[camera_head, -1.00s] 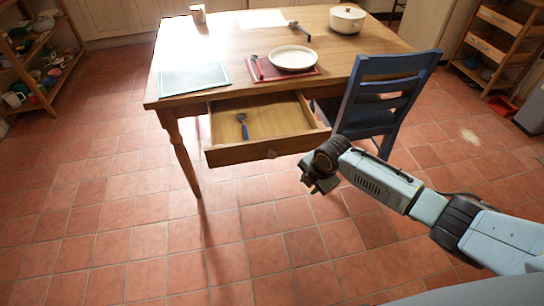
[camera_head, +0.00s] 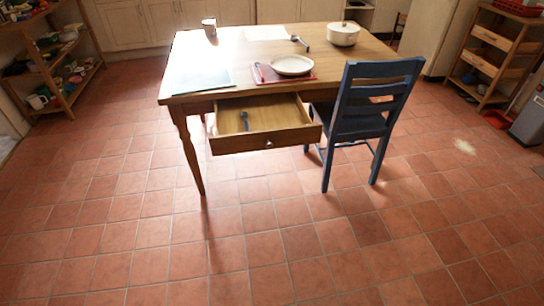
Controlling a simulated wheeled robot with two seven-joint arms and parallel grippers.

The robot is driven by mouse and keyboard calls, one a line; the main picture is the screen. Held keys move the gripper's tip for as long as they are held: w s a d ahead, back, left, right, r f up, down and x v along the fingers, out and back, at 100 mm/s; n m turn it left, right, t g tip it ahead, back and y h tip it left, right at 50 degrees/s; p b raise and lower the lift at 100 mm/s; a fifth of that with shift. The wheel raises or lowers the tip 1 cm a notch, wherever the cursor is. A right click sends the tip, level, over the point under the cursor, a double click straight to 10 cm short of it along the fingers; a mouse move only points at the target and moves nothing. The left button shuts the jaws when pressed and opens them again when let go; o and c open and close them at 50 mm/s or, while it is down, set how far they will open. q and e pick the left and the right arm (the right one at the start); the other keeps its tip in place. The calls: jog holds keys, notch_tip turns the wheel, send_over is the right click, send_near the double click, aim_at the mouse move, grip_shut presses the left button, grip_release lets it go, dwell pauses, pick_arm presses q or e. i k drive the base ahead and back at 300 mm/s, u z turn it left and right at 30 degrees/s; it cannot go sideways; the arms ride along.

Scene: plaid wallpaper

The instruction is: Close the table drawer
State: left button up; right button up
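The wooden table (camera_head: 215,62) stands ahead of me. Its drawer (camera_head: 238,146) is pulled out toward me at the front side, with a small round knob (camera_head: 268,144) on its front panel. A blue-handled utensil (camera_head: 245,120) lies inside the drawer. Neither of my grippers shows in this view, and nothing touches the drawer front.
A blue chair (camera_head: 372,100) stands close beside the drawer's right end. On the table are a white plate (camera_head: 292,65), a pot (camera_head: 343,34) and a mug (camera_head: 209,28). Shelves stand at far left (camera_head: 58,75) and right (camera_head: 480,78). The tiled floor in front is clear.

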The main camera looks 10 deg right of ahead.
aim_at(274, 121)
jog(key=z, duration=0.65)
jog(key=i, duration=1.55)
jog(key=u, duration=0.3)
jog(key=k, duration=0.75)
jog(key=z, duration=0.25)
